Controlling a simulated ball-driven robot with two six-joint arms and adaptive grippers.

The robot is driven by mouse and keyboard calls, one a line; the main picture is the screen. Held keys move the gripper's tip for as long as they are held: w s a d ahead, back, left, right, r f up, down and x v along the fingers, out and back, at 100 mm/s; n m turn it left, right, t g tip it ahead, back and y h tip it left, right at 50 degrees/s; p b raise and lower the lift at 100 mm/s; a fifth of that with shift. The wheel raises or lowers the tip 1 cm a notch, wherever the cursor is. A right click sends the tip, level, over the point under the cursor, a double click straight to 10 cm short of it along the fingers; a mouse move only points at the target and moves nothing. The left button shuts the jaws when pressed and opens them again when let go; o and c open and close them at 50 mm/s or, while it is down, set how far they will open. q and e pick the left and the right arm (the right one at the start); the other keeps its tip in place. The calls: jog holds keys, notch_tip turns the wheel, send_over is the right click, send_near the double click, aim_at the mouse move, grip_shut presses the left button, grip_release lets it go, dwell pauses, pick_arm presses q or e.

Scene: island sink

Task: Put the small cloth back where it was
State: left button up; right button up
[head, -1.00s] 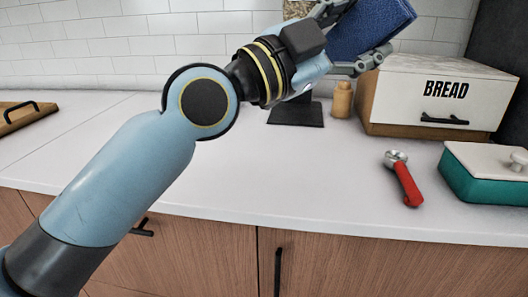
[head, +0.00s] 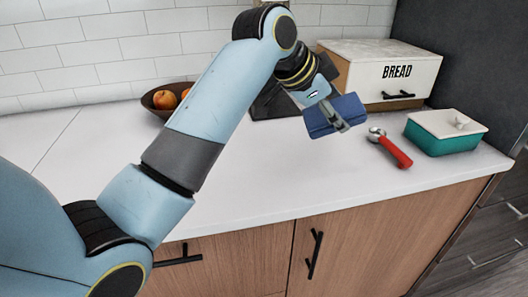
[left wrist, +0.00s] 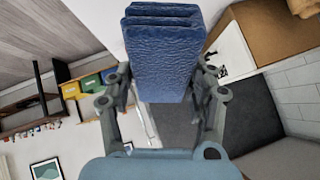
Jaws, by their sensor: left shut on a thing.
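The small cloth (head: 323,117) is dark blue and folded. My left gripper (head: 340,122) is shut on it and holds it over the white counter (head: 255,177), left of the red-handled tool. In the left wrist view the folded cloth (left wrist: 165,58) stands between the two fingers of my left gripper (left wrist: 165,95), with its layered folded edge at the top. I cannot tell for sure whether the cloth touches the counter. My right gripper is not in view.
A bread box (head: 380,72) stands at the back right. A red-handled tool (head: 392,150) and a teal box with a white lid (head: 444,131) lie at the right. A bowl of fruit (head: 166,98) stands at the back left. The front left counter is clear.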

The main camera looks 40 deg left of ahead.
pick_arm(q)
jog(key=g+p, duration=0.1)
jog(key=g, duration=0.1)
jog(key=n+g+p, duration=0.1)
jog(key=g, duration=0.1)
jog(key=shift+s+d+f+y, duration=0.1)
jog(key=shift+s+d+y, duration=0.1)
jog(key=shift+y, duration=0.1)
jog(key=shift+s+a+n+g+p, duration=0.35)
jog(key=shift+s+n+g+p, duration=0.15)
jog(key=shift+s+g+p, duration=0.25)
jog(key=s+a+f, duration=0.1)
jog(key=a+f, duration=0.1)
jog(key=a, duration=0.1)
jog(key=s+a+f+p, duration=0.1)
jog(key=s+a+f, duration=0.1)
jog(key=a, duration=0.1)
jog(key=s+a+f, duration=0.1)
jog(key=a+f, duration=0.1)
jog(key=a, duration=0.1)
jog(key=shift+s+a+f+p, duration=0.15)
jog(key=shift+a+f+p, duration=0.05)
jog(key=shift+a+p, duration=0.1)
jog(key=shift+s+a+f, duration=0.15)
jog(key=shift+a+f, duration=0.2)
jog(key=shift+f, duration=0.15)
notch_tip(320, 180, down, 4)
jog(key=shift+r, duration=0.15)
jog(key=o, duration=1)
